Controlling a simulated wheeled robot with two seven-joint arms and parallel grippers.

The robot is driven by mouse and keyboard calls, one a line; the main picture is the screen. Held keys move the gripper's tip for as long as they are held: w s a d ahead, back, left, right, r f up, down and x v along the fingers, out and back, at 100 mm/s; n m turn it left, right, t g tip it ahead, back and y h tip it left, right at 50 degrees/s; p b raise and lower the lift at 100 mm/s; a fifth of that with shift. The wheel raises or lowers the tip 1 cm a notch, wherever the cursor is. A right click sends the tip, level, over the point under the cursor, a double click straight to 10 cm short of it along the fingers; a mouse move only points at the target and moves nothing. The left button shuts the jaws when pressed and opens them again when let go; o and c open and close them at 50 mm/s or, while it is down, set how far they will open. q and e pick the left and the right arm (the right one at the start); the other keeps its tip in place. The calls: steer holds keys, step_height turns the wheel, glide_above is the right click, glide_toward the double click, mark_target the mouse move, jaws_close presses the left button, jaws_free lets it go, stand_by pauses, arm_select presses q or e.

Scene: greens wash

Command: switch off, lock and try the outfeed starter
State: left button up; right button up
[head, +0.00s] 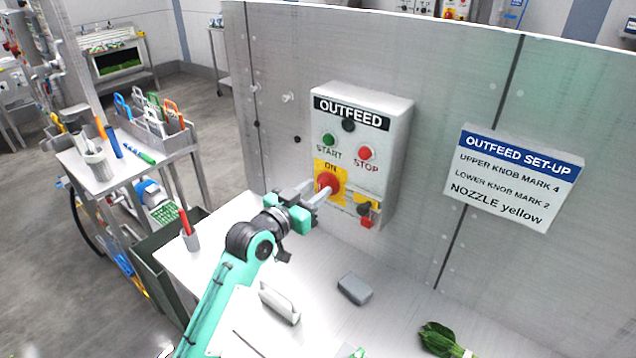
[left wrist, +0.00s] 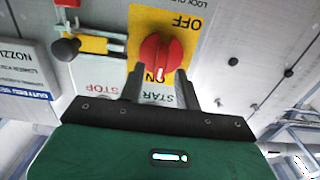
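The OUTFEED starter (head: 396,140) is a grey box on the steel panel, with a green START button (head: 329,139) and a red STOP button (head: 365,153). Its red rotary handle (head: 328,182) sits on a yellow plate; in the left wrist view the white mark on the handle (left wrist: 152,50) points to ON. Beside it is a smaller yellow plate with a black knob (left wrist: 66,48) and a red piece (head: 366,223). My left gripper (head: 318,194) is at the handle, its fingers apart at either side of the handle's lower end; contact is unclear.
A set-up sign (head: 512,178) hangs right of the starter. On the steel bench lie a grey block (head: 354,289) and a leafy green bunch (head: 438,338). A side cart (head: 125,175) holds a tool caddy (head: 158,130).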

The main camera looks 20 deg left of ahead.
arm_select(q)
steer(key=shift+x, duration=0.85)
steer(key=shift+c, duration=0.3)
jaws_close()
